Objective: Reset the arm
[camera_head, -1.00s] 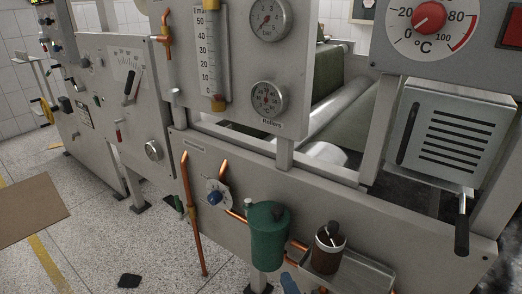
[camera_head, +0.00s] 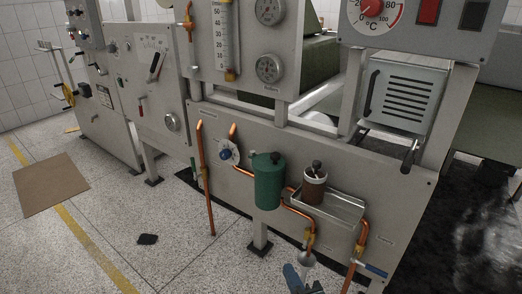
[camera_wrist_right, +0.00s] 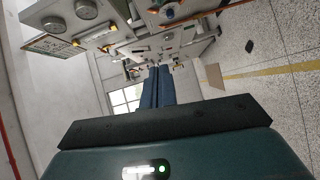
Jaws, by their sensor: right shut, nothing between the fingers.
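My right gripper (camera_head: 292,277) shows only in part at the bottom edge of the head view, as a small blue shape in front of the pipes. In the right wrist view its two dark blue fingers (camera_wrist_right: 158,88) lie together, shut, with nothing visible between them. The fingers appear apart from the machine behind them. My left gripper is in neither view.
A grey machine (camera_head: 240,140) with gauges fills the middle. A green canister (camera_head: 268,185), a brown jar (camera_head: 314,188) on a metal tray (camera_head: 345,208) and copper pipes (camera_head: 205,190) stick out from its front. Open speckled floor with a brown mat (camera_head: 50,185) lies left.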

